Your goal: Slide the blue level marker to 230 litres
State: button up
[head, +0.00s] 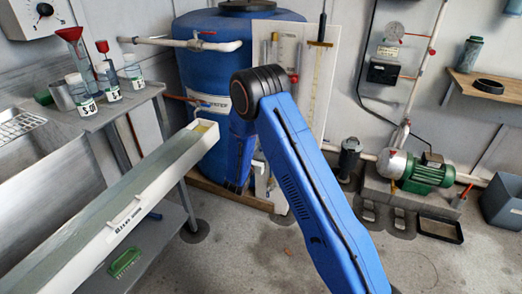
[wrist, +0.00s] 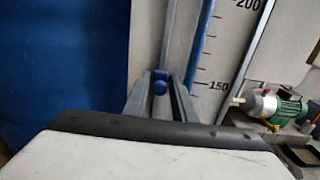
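The blue level marker (wrist: 160,86) is a small round knob in the wrist view, in front of a thin grey upright rail. My gripper (wrist: 160,92) has one grey finger on each side of it, with the tips close to the knob. I cannot tell whether they touch it. The white scale board (wrist: 228,60) stands just to the right, with the marks 150 and 200 readable and the knob near the height of the 150 in the picture. In the head view the scale board (head: 318,72) is partly behind my blue arm; the marker and my fingertips are not clear there.
A large blue tank (head: 205,70) stands left of the board. A long white trough (head: 120,215) reaches toward it from the front left. A green-and-silver pump (head: 425,172) sits on a plinth at the right. Open floor lies at the front right.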

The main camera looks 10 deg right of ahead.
grip_shut()
notch_tip(320, 180, up, 21)
dwell(0.6)
jog(key=shift+f, duration=0.1)
grip_release()
